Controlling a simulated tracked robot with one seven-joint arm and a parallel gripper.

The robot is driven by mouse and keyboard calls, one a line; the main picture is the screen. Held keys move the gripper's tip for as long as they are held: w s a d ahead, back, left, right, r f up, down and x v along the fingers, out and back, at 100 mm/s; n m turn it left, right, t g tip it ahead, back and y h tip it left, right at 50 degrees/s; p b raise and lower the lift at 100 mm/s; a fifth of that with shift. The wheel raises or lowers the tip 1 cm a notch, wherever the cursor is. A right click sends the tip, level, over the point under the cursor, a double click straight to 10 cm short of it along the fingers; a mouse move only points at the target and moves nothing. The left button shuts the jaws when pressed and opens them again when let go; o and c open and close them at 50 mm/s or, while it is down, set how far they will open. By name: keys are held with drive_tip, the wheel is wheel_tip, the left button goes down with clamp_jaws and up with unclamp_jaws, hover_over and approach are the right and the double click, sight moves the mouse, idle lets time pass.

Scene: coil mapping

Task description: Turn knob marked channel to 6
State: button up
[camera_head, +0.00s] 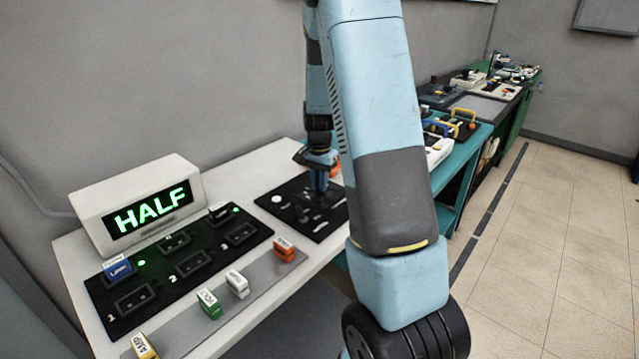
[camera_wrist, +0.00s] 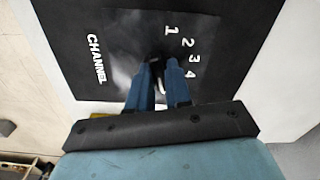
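The channel panel is a black plate (camera_wrist: 225,35) with white lettering. The word CHANNEL (camera_wrist: 95,58) and the digits 1, 2, 3 and 4 show on it in the wrist view; no 6 is visible. A small dark knob (camera_wrist: 157,64) shows between the blue fingertips of my gripper (camera_wrist: 158,68). The fingers are on either side of it, with a white mark between them. Whether they press on the knob is unclear. In the head view, my gripper (camera_head: 319,183) points down over the black panel (camera_head: 325,228), and its fingers hide the knob.
Left of the panel is a black board (camera_head: 160,285) with slots and a lit display (camera_head: 150,212) reading HALF. Several coloured labelled blocks stand along a grey strip (camera_head: 262,282). More benches (camera_head: 470,130) stand behind my arm. The floor at right is clear.

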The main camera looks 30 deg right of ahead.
drive_tip(key=o, duration=0.4)
drive_tip(key=shift+c, duration=0.2)
wheel_tip(320, 180, up, 14)
drive_tip(key=shift+f, duration=0.2)
idle(0.6)
